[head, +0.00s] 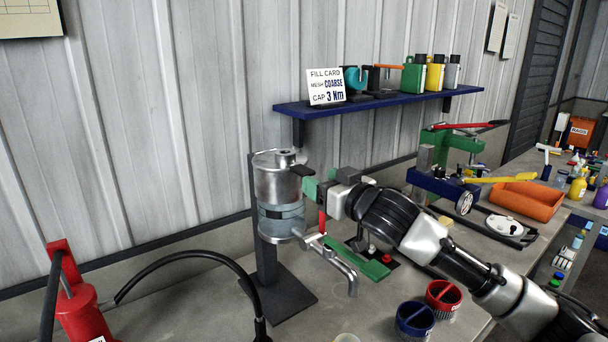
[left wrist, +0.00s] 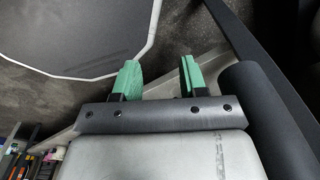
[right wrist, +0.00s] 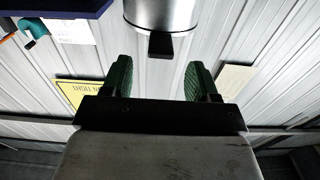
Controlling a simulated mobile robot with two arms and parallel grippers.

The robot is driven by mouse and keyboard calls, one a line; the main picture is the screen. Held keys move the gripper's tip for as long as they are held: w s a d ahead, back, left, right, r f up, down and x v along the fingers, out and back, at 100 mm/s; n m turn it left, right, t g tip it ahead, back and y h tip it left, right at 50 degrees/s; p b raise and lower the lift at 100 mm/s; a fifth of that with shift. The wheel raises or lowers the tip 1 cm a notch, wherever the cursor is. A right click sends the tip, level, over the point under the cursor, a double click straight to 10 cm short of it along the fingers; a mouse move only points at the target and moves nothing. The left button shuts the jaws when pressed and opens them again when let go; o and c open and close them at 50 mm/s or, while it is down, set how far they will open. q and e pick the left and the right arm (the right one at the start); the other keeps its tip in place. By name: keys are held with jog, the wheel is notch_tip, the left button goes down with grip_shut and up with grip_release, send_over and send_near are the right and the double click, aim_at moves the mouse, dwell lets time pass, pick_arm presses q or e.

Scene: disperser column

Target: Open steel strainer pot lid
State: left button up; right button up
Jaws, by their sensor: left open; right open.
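The steel strainer pot (head: 278,185) is a shiny cylinder on a dark stand, with a spout low on its right. Its lid (head: 274,157) appears to lie flat across the top. My right gripper (head: 304,180) is at the pot's upper right side, just below the rim. In the right wrist view the pot (right wrist: 163,12) is ahead at the top, and a black tab (right wrist: 160,43) on it lines up between the open, empty fingers of my right gripper (right wrist: 160,78). Contact cannot be told. My left gripper (left wrist: 158,77) is open and empty, seen only in its wrist view.
A blue shelf (head: 380,101) with bottles and a fill card (head: 325,87) is on the wall behind. A red pump-like device (head: 80,305) with a black hose stands at left. Blue (head: 415,318) and red (head: 443,296) cups stand in front. A green press (head: 455,150) is at right.

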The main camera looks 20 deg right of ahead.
aim_at(306, 170)
jog(key=p+x, duration=0.1)
jog(key=x, duration=0.5)
jog(key=shift+p, duration=0.3)
jog(key=shift+s, duration=0.1)
jog(key=shift+c, duration=0.4)
grip_shut()
